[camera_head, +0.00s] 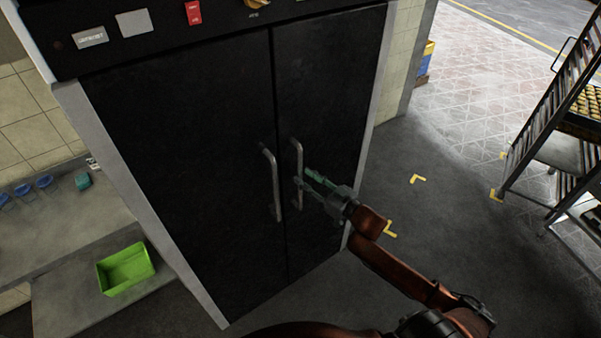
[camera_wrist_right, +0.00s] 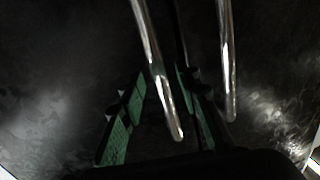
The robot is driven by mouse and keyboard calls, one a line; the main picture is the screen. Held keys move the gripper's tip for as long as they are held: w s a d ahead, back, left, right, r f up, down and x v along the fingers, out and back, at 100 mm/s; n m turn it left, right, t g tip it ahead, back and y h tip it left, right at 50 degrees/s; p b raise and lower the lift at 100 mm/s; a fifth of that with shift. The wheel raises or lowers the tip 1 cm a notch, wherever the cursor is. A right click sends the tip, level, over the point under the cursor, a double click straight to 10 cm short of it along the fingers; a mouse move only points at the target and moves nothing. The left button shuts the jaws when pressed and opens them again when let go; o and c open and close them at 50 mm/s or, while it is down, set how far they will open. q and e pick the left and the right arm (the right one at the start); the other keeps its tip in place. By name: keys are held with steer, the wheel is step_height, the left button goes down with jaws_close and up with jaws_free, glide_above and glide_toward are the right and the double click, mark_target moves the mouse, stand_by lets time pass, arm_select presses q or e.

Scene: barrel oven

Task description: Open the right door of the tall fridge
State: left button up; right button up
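The tall fridge has two black doors in a pale frame. The right door (camera_head: 328,85) and the left door (camera_head: 185,130) both look shut. The right door's bar handle (camera_head: 298,160) stands beside the left door's handle (camera_head: 268,175). My right gripper (camera_head: 303,176) is at the right door's handle, its green fingers apart. In the wrist view a metal bar (camera_wrist_right: 152,60) passes between the fingers of that gripper (camera_wrist_right: 162,82), and a second bar (camera_wrist_right: 227,60) is outside them. I cannot tell which handle each bar is, or whether the fingers touch one. My left gripper is out of view.
A shelf unit with a green bin (camera_head: 126,270) stands left of the fridge. A metal rack (camera_head: 545,120) with trays stands at the far right. The dark floor (camera_head: 430,215) between fridge and rack is clear, with yellow corner marks.

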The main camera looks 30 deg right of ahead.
mark_target(300, 174)
steer(key=shift+x, duration=1.6)
jaws_close()
